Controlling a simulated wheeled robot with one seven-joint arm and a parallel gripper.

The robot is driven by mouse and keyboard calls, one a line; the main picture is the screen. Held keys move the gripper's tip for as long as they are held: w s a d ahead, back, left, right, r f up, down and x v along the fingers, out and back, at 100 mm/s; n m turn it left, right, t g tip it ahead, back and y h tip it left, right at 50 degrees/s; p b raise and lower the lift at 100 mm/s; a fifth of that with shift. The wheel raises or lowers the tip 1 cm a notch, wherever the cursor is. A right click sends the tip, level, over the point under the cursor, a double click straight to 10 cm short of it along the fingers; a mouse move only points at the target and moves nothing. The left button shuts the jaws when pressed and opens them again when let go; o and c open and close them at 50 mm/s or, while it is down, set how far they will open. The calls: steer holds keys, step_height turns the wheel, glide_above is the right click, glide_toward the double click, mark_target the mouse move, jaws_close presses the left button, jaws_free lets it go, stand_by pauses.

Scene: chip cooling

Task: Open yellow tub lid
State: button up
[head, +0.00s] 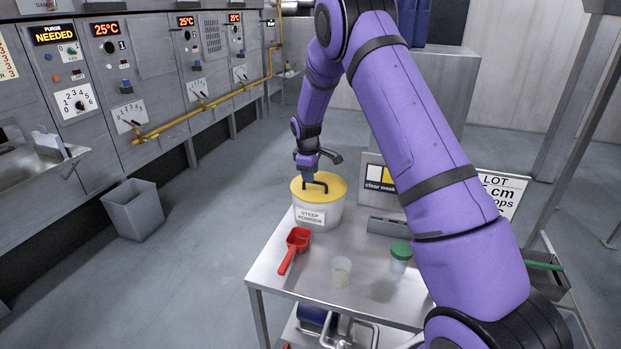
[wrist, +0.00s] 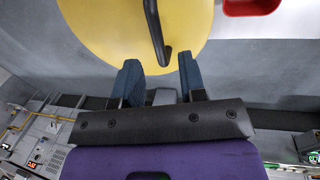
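The white tub (head: 319,215), labelled "STEEP POWDER", stands upright on the metal table. Its yellow lid (head: 327,192) is on top, with a dark bar handle (head: 315,184) on it. My gripper (head: 308,173) is just above the lid, by the handle. In the wrist view, my gripper (wrist: 160,75) has its two blue fingers apart, with the lid (wrist: 105,30) beyond them. The handle (wrist: 155,35) runs down toward the gap between the fingertips. I cannot tell if either finger touches it.
A red scoop (head: 295,248) lies on the metal table (head: 320,272) in front of the tub. A clear cup (head: 341,271) and a green-lidded jar (head: 400,257) stand to the right. A sign (head: 381,178) stands behind. A grey bin (head: 134,209) is on the floor at left.

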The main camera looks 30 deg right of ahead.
steer(key=shift+w+d+f, duration=0.15)
steer(key=shift+f, duration=1)
jaws_close()
steer(key=shift+d+r, duration=0.1)
steer(key=shift+r, duration=0.05)
